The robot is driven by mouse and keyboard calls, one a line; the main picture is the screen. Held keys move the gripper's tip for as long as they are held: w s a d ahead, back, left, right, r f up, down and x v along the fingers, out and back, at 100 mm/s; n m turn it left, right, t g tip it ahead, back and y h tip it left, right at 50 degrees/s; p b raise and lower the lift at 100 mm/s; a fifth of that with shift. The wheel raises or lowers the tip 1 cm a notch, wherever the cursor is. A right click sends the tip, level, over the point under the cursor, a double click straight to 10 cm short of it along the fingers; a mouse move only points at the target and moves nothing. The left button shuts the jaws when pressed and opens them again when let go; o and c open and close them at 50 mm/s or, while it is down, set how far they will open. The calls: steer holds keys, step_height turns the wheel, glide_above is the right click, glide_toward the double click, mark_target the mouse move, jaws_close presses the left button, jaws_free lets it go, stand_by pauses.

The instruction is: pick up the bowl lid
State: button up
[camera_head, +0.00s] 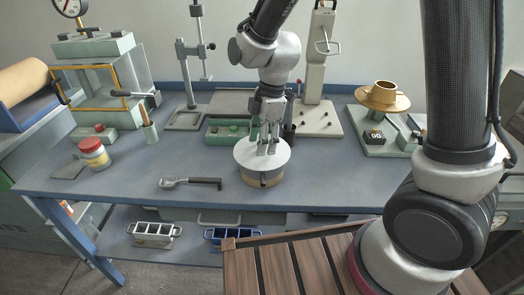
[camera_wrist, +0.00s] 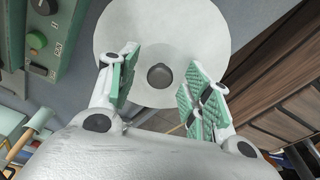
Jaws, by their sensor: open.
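The bowl lid (camera_head: 250,157) is a round, pale grey-white disc on the blue bench. It rests on a low tan, drum-like base whose side shows below its front edge. In the wrist view the lid (camera_wrist: 160,30) fills the upper middle, with a dark round knob (camera_wrist: 159,76) near its lower edge. My gripper (camera_head: 267,152) is directly above the lid, pointing down. In the wrist view my gripper (camera_wrist: 157,88) is open, with green-padded fingers on either side of the knob. I cannot tell whether the fingers touch the lid.
A scoop with a dark handle (camera_head: 190,183) lies left of the lid. A green control box (camera_head: 226,131) stands behind it. A jar with a red lid (camera_head: 94,154) is at the left. A brass cup and saucer (camera_head: 383,97) stand at the right. The bench front is mostly clear.

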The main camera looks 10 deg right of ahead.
jaws_close()
